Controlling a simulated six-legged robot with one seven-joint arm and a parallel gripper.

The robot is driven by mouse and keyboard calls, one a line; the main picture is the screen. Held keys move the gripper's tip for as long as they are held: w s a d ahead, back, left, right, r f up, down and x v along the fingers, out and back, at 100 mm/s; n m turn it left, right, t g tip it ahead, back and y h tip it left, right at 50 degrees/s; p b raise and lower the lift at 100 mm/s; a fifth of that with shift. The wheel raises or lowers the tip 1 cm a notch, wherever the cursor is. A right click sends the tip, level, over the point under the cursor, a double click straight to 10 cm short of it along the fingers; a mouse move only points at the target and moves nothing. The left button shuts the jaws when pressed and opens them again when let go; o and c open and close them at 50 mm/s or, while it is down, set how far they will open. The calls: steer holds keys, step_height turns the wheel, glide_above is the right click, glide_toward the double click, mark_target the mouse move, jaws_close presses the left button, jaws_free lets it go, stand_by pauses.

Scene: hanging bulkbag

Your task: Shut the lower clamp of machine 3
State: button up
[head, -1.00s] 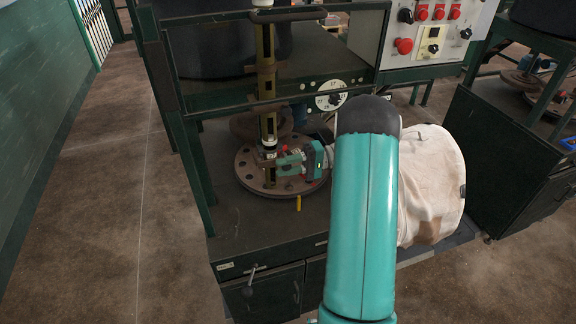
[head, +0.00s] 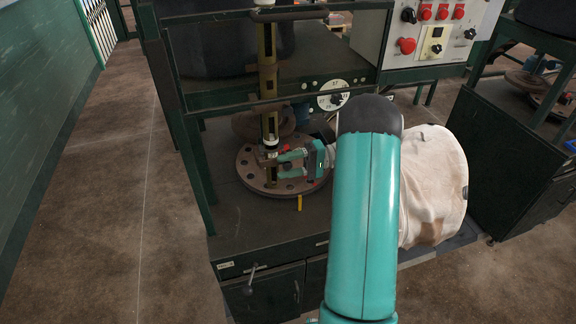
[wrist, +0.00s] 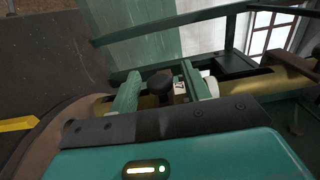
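The machine in front of me has an upright yellow-brass column (head: 267,92) standing on a round drilled flange (head: 252,177). The lower clamp (head: 265,155) sits low on that column, with a small red part (head: 285,149) beside it. My gripper (head: 281,165) reaches in from the right just above the flange, its two teal fingers apart beside the column. In the wrist view, the fingers (wrist: 160,88) stand on either side of a dark knob (wrist: 158,83), with gaps visible. Whether a finger touches the clamp cannot be told, and the clamp's far side is hidden.
A yellow tab (head: 299,202) sticks out at the flange's front. The floor at left is clear.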

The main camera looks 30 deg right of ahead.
steer(key=shift+d, duration=0.1)
steer(key=v, duration=0.7)
steer(key=shift+d, duration=0.15)
steer(key=shift+s, duration=0.15)
stand_by(0.3)
